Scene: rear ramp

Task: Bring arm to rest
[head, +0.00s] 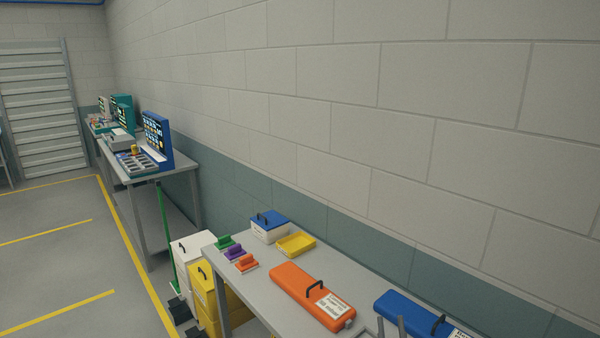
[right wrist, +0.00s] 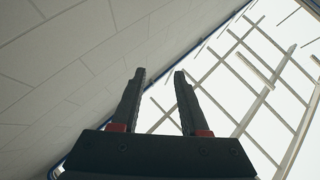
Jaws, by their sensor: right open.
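My right gripper (head: 391,326) shows only as two grey fingertips at the bottom edge of the head view, in front of the near table. In the right wrist view its two dark fingers (right wrist: 160,74) stand apart with nothing between them. They point up towards the ceiling and the wall. The rest of my right arm is out of the head view. My left gripper is not in view.
Open floor (head: 50,270) lies left.

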